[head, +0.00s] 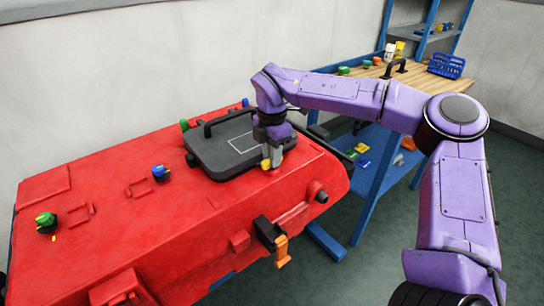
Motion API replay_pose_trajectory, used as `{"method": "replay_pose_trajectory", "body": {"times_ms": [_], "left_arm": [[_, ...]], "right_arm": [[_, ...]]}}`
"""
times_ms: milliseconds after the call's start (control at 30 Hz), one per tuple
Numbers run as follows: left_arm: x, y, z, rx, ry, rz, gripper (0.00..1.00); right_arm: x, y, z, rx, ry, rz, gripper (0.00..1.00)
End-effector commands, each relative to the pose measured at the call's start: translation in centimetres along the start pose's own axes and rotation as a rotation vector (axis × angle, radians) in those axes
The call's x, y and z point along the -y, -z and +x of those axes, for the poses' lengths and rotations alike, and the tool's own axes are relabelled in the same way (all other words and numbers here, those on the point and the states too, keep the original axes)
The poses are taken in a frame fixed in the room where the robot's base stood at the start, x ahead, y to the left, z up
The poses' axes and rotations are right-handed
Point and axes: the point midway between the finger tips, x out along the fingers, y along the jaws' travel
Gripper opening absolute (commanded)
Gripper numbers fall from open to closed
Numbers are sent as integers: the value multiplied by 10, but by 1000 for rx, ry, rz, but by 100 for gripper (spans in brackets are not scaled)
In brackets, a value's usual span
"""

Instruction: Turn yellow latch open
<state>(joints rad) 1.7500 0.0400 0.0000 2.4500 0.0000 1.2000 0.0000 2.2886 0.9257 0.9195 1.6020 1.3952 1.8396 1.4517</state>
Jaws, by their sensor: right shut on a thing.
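The red scrubber tank (130,220) fills the lower left and middle of the head view. A dark grey lid (210,158) with a black handle (228,121) lies on its top, and it looks shut. The yellow latch (266,164) is at the lid's right front edge, and only a small part of it shows. My right gripper (270,155) points down over this edge and is shut on the yellow latch. The fingers hide most of the latch, so its turn angle is hard to tell. My left gripper is out of view.
A green knob (45,219) and a blue knob (160,172) stand on the tank top. An orange lever (282,250) hangs at the tank's front side. Behind on the right is a wooden-topped workbench (425,88) with a blue basket (446,65).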

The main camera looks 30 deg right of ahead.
Motion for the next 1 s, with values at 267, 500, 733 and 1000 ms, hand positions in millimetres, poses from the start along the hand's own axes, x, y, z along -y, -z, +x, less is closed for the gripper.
{"method": "replay_pose_trajectory", "body": {"times_ms": [267, 500, 733, 1000], "left_arm": [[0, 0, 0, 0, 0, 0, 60], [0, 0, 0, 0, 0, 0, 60], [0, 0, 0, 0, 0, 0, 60], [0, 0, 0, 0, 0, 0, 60]], "right_arm": [[0, 0, 0, -1, 0, 5, 0], [0, 0, 0, -1, 0, 4, 49], [0, 0, -2, 0, -1, 3, 49], [-1, 0, -53, 1, -5, 4, 49]]}}
